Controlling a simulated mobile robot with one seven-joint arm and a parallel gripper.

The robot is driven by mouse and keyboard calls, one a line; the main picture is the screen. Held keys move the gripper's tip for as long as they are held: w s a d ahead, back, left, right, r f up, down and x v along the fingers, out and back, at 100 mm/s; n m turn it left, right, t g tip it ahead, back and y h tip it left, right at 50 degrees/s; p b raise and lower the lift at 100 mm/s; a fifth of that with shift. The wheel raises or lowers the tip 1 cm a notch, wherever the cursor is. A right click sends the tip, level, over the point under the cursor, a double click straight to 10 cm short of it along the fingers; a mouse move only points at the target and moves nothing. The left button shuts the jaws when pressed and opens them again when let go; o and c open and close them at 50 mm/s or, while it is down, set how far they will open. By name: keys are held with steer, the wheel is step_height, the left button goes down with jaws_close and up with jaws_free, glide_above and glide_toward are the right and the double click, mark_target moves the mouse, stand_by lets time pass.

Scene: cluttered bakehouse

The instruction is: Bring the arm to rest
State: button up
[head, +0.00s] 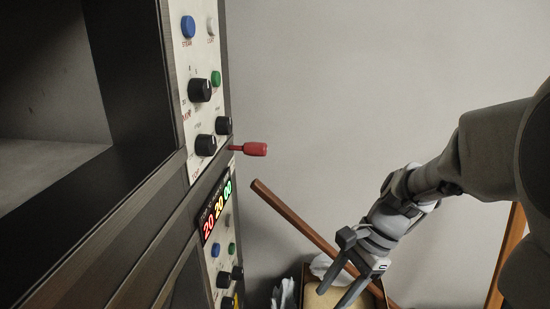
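My arm reaches in from the right edge of the head view. My gripper (335,293) hangs at the lower middle and points down and to the left. Its two grey fingers are apart, and I see nothing held between them. A wooden pole passes behind the gripper in this view. The fingertips show in front of a box (375,290) at the bottom edge; I cannot tell how far they are from it.
An oven (140,165) with an open dark chamber fills the left. Its panel has knobs, coloured buttons, a lit display (216,212) and a protruding red-handled lever (255,149). The wooden pole (295,221) slants down rightward.

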steer(key=s+d+r+n+t+h+p, duration=0.2)
steer(key=s+r+n+t+h, duration=0.3)
steer(key=r+n, duration=0.7)
steer(key=shift+s+d+r+n+t, duration=0.2)
steer(key=shift+s+d+n+t, duration=0.45)
steer(key=shift+s+t, duration=0.8)
